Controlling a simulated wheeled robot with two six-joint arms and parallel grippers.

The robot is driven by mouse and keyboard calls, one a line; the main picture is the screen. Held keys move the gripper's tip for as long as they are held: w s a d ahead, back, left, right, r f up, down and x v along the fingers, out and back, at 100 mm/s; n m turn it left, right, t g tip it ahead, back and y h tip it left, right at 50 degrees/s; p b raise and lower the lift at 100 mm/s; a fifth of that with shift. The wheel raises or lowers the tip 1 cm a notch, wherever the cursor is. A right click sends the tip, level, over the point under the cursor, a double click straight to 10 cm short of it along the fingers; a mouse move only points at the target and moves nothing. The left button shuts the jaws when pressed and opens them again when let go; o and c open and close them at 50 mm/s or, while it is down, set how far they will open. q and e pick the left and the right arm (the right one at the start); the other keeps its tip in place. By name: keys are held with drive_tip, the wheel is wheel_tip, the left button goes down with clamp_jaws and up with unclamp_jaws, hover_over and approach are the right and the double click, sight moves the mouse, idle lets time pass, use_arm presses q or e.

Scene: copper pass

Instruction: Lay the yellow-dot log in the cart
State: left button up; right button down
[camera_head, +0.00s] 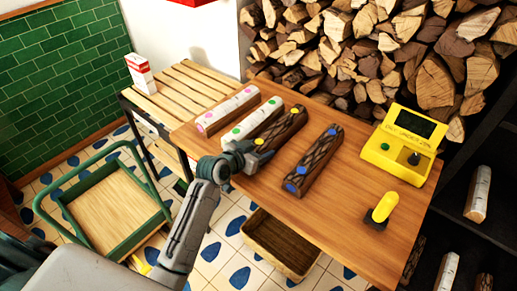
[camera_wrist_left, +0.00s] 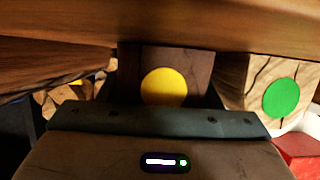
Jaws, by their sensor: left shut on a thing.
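The yellow-dot log (camera_head: 282,126) is dark-barked and lies slantwise on the wooden table, between a pale green-dot log and a dark blue-dot log. My left gripper (camera_head: 256,153) is shut on its near end. In the left wrist view the log's end with the yellow dot (camera_wrist_left: 163,86) faces the camera, just beyond the gripper body. Whether the log is off the table I cannot tell. The cart (camera_head: 68,207), with a green frame and a pale wooden bed, stands on the floor at the left; its bed looks empty. My right gripper is not in view.
The green-dot log (camera_head: 250,122) lies close beside the held log, with a pink-dot log (camera_head: 228,108) beyond. The blue-dot log (camera_head: 313,162) is to the right. A yellow scale-like device (camera_head: 402,145) and yellow-handled lever (camera_head: 381,209) stand on the table (camera_head: 330,220). A slatted bench (camera_head: 180,90) holds a carton.

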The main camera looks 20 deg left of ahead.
use_arm(q)
drive_tip(key=shift+r, duration=0.1)
drive_tip(key=o, duration=1.3)
drive_tip(key=shift+s, duration=0.15)
